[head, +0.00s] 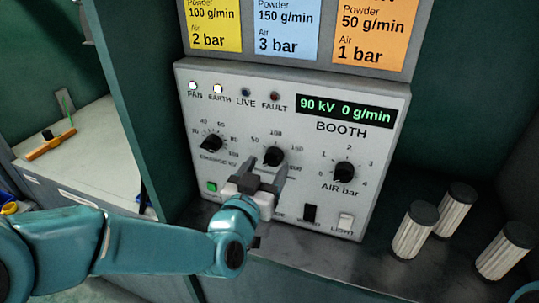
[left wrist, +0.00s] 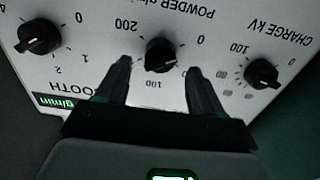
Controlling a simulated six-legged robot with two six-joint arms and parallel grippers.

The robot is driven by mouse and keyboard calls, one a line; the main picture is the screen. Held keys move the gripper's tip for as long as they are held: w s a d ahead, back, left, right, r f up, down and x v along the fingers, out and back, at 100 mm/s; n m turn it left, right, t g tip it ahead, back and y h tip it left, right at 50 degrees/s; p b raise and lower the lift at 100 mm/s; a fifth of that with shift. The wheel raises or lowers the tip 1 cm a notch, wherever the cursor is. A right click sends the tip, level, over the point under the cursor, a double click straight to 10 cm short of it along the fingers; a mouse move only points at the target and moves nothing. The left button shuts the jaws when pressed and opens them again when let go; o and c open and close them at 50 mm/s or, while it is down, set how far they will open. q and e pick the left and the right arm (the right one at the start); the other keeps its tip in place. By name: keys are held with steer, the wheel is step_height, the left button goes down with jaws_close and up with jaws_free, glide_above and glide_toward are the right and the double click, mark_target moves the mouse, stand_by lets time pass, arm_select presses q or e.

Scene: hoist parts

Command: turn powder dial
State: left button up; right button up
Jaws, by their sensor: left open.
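The powder dial (head: 274,156) is a black round knob with a white pointer mark, in the middle of the grey booth panel (head: 365,105). The wrist view shows the powder dial (left wrist: 160,55) upside down, with its scale up to 200. My left gripper (head: 267,168) is open in front of it, a finger on each side. In the wrist view the fingertips of my left gripper (left wrist: 158,66) flank the knob with gaps on both sides. The display (head: 345,111) reads 90 kV 0 g/min. My right gripper is out of view.
The charge dial (head: 213,142) is left of the powder dial and the air dial (head: 344,172) right. A black switch (head: 309,213) and a white light switch (head: 345,221) sit below. Several ribbed cylinders (head: 414,232) stand on the right. Colored cards (head: 287,28) hang above.

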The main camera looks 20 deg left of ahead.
mark_target(273, 159)
arm_select(q)
steer(key=shift+w, duration=1.45)
steer(key=shift+s+r, duration=0.1)
steer(key=c, duration=1)
